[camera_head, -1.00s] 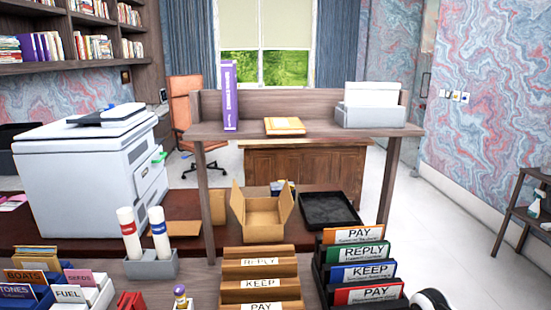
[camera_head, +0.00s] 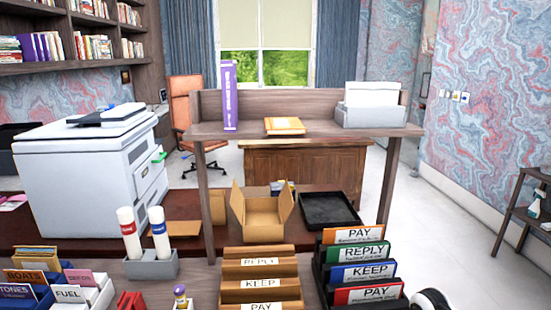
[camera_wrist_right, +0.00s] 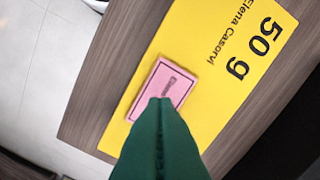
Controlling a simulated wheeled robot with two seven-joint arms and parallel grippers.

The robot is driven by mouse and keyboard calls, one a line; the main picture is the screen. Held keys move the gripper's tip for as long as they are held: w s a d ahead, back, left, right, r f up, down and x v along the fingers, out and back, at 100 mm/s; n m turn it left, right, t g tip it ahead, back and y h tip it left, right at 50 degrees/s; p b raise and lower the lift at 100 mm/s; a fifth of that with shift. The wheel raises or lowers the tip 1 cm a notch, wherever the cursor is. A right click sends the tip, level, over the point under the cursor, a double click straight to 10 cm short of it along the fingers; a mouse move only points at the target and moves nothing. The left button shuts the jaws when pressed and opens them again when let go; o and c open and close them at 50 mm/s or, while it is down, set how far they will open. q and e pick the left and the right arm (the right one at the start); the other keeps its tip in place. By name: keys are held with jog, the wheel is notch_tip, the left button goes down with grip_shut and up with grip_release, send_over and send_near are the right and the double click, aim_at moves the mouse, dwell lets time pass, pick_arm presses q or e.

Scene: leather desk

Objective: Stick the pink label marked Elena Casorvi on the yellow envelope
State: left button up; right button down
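In the right wrist view, a yellow envelope (camera_wrist_right: 218,62) printed "50 g" and "Elena Casorvi" lies on a dark wooden surface. My right gripper (camera_wrist_right: 166,102) has green fingers closed together. Their tips overlap the label's lower part and hide it. I cannot tell whether the tips touch or grip the label. My left gripper is not in view. I cannot make out this envelope or label in the head view.
The wooden surface (camera_wrist_right: 108,92) ends near the envelope, with pale floor beyond. In the head view, a sorter with PAY, REPLY and KEEP cards (camera_head: 360,252) stands front right, beside a wooden rack (camera_head: 262,268). An open cardboard box (camera_head: 262,232) and black tray (camera_head: 330,222) lie behind.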

jog(key=shift+f+b, duration=0.65)
jog(key=shift+f, duration=0.2)
dwell(0.8)
dwell(0.4)
notch_tip(320, 180, up, 7)
jog(key=p, duration=0.6)
dwell(0.4)
